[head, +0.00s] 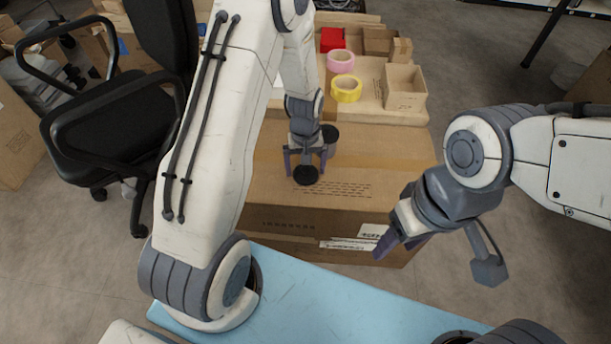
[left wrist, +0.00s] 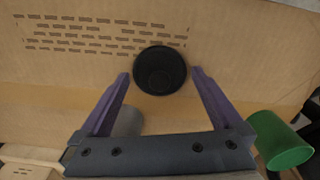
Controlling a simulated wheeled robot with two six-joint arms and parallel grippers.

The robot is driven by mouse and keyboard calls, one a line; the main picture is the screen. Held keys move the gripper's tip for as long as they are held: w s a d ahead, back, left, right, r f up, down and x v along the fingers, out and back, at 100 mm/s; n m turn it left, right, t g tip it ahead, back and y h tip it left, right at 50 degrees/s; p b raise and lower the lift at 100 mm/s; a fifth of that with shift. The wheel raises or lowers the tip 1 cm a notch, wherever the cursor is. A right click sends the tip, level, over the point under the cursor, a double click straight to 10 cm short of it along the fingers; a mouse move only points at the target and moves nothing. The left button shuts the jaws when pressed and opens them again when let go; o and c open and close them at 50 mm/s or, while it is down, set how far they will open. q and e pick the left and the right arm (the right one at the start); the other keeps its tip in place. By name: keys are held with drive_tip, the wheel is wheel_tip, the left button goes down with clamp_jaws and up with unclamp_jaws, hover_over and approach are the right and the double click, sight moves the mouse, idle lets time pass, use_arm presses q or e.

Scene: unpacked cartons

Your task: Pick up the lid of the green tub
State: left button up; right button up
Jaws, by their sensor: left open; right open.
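A round black rimmed piece, apparently the lid (head: 305,175), lies on top of a large brown carton (head: 375,150). In the left wrist view, the lid (left wrist: 160,70) shows just beyond and between the fingertips. My left gripper (head: 305,163) is open over it, pointing down, one finger to each side; whether they touch it cannot be told. The green tub (left wrist: 283,142) shows at the lower right of the left wrist view; I do not see it in the head view. My right gripper (head: 398,240) is open and empty by the carton's front right.
A dark grey round thing (head: 329,132) stands just behind the left gripper. Further back are yellow tape (head: 346,88), pink tape (head: 340,61), a red box (head: 332,39) and an open small carton (head: 405,88). A black chair (head: 110,120) stands at the left.

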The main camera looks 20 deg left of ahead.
use_arm(q)
drive_tip(key=shift+f, duration=0.35)
drive_tip(key=shift+r, duration=0.1)
drive_tip(key=c, duration=1)
